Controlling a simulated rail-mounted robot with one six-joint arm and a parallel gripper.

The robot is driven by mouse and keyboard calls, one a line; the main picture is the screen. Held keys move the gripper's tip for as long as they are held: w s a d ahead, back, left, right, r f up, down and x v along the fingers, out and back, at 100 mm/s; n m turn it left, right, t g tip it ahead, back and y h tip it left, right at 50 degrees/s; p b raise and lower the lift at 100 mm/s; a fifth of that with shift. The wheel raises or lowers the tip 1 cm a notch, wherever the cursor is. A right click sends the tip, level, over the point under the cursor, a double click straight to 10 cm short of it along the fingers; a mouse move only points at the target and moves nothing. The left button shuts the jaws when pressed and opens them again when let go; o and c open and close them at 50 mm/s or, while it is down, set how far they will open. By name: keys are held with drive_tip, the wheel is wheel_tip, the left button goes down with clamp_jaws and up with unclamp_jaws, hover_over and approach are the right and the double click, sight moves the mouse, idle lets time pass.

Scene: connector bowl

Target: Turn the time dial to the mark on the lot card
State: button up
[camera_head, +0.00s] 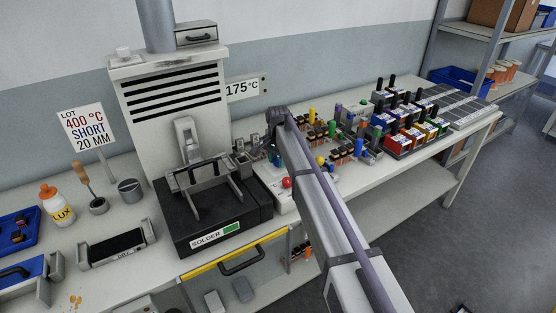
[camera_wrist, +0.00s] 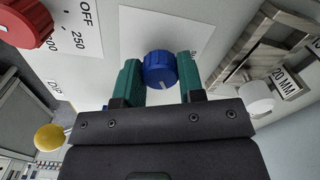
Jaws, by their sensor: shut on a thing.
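The lot card (camera_head: 84,127) reads "LOT 400 °C SHORT 20 MM" and stands at the left of the bench in the head view. A blue dial (camera_wrist: 160,68), which I take to be the time dial, sits on a pale panel in the wrist view. A short white mark shows on its side, toward the bottom of the picture. My gripper (camera_wrist: 161,78) is shut on it, with one green finger on each side. The dial's printed scale is mostly hidden by the fingers.
A red dial (camera_wrist: 25,22) with a scale showing "OFF" and "250" lies to the upper left in the wrist view. The solder machine (camera_head: 215,222) stands left of my arm.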

drive_tip(key=n, duration=0.5)
drive_tip(key=shift+n, duration=0.3)
drive_tip(key=n, duration=0.5)
drive_tip(key=shift+n, duration=0.4)
drive_tip(key=o, duration=0.9)
drive_tip(key=shift+r, duration=0.1)
wheel_tip(320, 180, up, 11)
drive_tip(key=p, duration=1.1)
